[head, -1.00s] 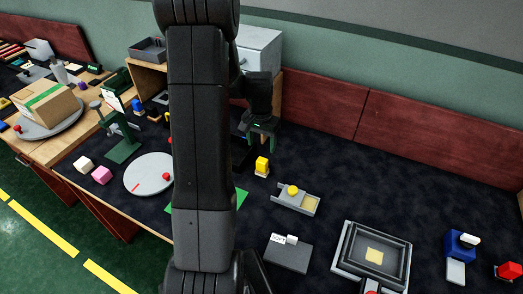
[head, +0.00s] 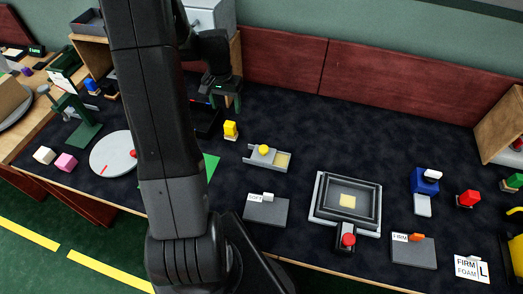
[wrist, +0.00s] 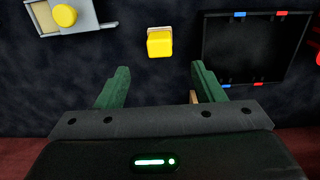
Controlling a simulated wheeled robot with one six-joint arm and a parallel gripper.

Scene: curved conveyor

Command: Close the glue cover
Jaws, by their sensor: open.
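A small grey tray (head: 281,172) holds a pale yellow pad. A grey sliding cover with a round yellow knob (head: 264,150) sits over its left part, leaving the pad at the right bare.
A yellow-topped block (head: 230,130) stands between my gripper and the tray. A black frame (wrist: 255,85) with red and blue marks is beside it. A SOFT pad (head: 268,212) and a dark square tray (head: 318,205) stand nearer the front. Bare table lies behind the grey tray.

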